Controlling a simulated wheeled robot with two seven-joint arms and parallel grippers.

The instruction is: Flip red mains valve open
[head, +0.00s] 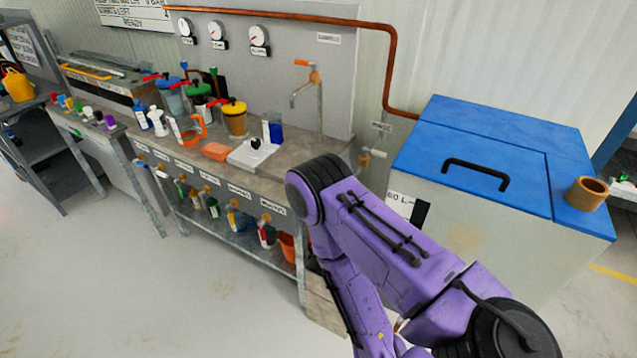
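No handle can be clearly singled out as the red mains valve in the head view. A small valve-like fitting (371,154) sits on the wall under the copper pipe (388,65), between the bench and the blue-lidded tank. Its handle is small, partly orange, and its position cannot be told. Small red handles (152,77) also show at the coloured-lid pots on the bench. My purple right arm crosses the lower middle and hides part of the bench's right end. Neither gripper is in view.
The floor at lower left is clear.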

